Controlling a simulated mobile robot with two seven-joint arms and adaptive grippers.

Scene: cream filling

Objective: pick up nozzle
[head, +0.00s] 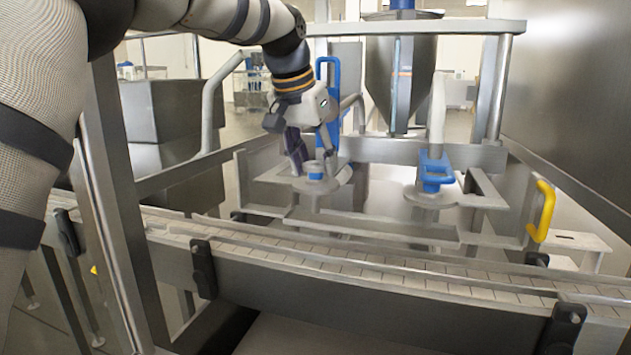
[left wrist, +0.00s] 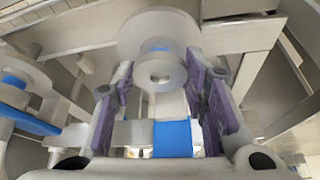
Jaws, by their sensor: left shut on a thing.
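The nozzle (head: 316,171) is a small grey cylinder with a blue band, at a round metal plate (head: 275,175) below the machine frame. My left gripper (head: 312,160) comes down from above, with its fingers around the nozzle, shut on it. In the left wrist view, the nozzle's round open end (left wrist: 161,72) sits between the purple-padded fingers of the left gripper (left wrist: 165,85). Whether it is still seated in the plate cannot be told. My right gripper is not in view.
A yellow handle (head: 542,211) is further right. The conveyor (head: 380,280) crosses in front, its belt empty.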

